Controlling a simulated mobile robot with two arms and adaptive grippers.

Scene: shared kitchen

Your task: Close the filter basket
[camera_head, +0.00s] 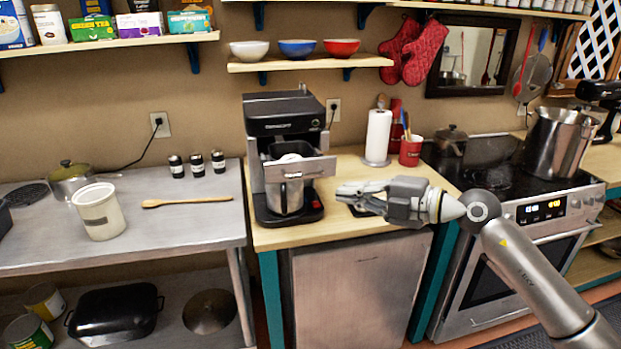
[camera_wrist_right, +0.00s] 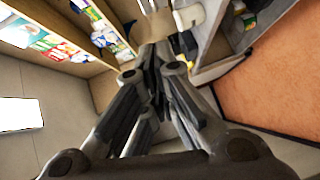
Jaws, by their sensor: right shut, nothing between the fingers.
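The coffee maker (camera_head: 283,125) stands on the wooden counter in the head view. Its filter basket (camera_head: 300,167) is pulled out at the front, with a grey front panel and something white inside. A metal carafe (camera_head: 285,196) sits below the basket on the base. My right gripper (camera_head: 345,192) is shut and empty, to the right of the carafe and a little lower than the basket, pointing left. It looks apart from the machine. In the right wrist view the fingers (camera_wrist_right: 152,62) come together with nothing visible between them. My left gripper is not in view.
A paper towel roll (camera_head: 378,137) and a red utensil cup (camera_head: 411,151) stand behind my right gripper. The stove (camera_head: 500,185) is at the right. A steel table (camera_head: 190,222) at the left holds a white container (camera_head: 99,212) and a wooden spoon (camera_head: 187,201).

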